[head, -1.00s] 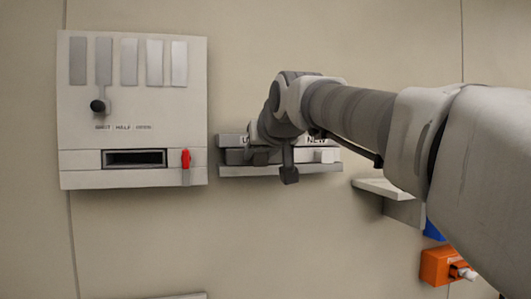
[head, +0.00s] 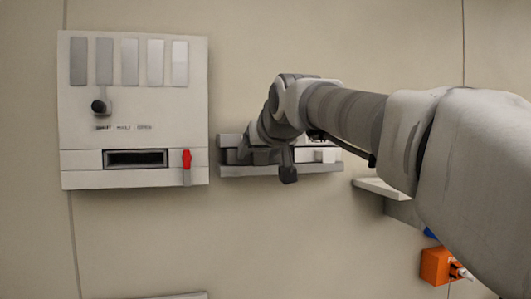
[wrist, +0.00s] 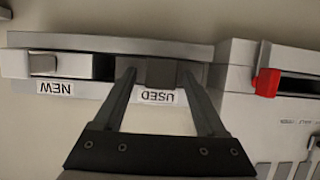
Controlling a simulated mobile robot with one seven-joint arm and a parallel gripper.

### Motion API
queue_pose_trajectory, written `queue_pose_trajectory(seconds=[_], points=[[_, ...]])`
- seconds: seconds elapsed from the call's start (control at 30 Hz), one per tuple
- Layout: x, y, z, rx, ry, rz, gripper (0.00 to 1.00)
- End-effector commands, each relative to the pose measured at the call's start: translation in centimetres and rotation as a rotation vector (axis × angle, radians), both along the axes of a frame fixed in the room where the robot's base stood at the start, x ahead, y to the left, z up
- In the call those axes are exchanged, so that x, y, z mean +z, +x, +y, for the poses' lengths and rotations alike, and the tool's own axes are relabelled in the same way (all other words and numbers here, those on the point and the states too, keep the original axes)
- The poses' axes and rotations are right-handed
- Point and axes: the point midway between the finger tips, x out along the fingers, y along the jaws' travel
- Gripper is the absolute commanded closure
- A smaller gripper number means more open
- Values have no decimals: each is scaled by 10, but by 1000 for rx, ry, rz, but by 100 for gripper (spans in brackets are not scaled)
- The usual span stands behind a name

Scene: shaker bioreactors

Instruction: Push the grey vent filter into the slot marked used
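The grey vent filter (wrist: 160,71) is a dark block in the slot marked used, above the upside-down USED label (wrist: 156,96) in the wrist view. My gripper (wrist: 159,73) is open, with one finger on each side of the filter and a narrow gap showing at each side. How deep the filter sits is hard to tell. A white filter (wrist: 43,64) sits at the slot marked NEW (wrist: 55,88); it also shows in the head view (head: 325,155). In the head view my arm covers the grey filter and the used slot.
The slots are in a grey wall holder (head: 245,171). A white panel (head: 132,75) with grey strips, a black knob (head: 99,106) and a red lever (head: 187,159) is to its left. A small shelf (head: 380,187) and an orange box (head: 438,266) are at the lower right.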

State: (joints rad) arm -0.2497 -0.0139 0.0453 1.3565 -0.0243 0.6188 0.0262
Motion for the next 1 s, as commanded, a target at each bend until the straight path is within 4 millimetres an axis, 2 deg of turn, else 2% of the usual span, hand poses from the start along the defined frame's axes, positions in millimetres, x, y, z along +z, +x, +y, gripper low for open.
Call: queue_pose_trajectory(seconds=[0.23, 0.37, 0.8, 1.0], points=[[1, -2, -1, 0, 0, 0, 26], [6, -15, -4, 0, 0, -1, 26], [45, -108, -31, 0, 1, -4, 26], [60, -139, -40, 0, 1, -2, 26]])
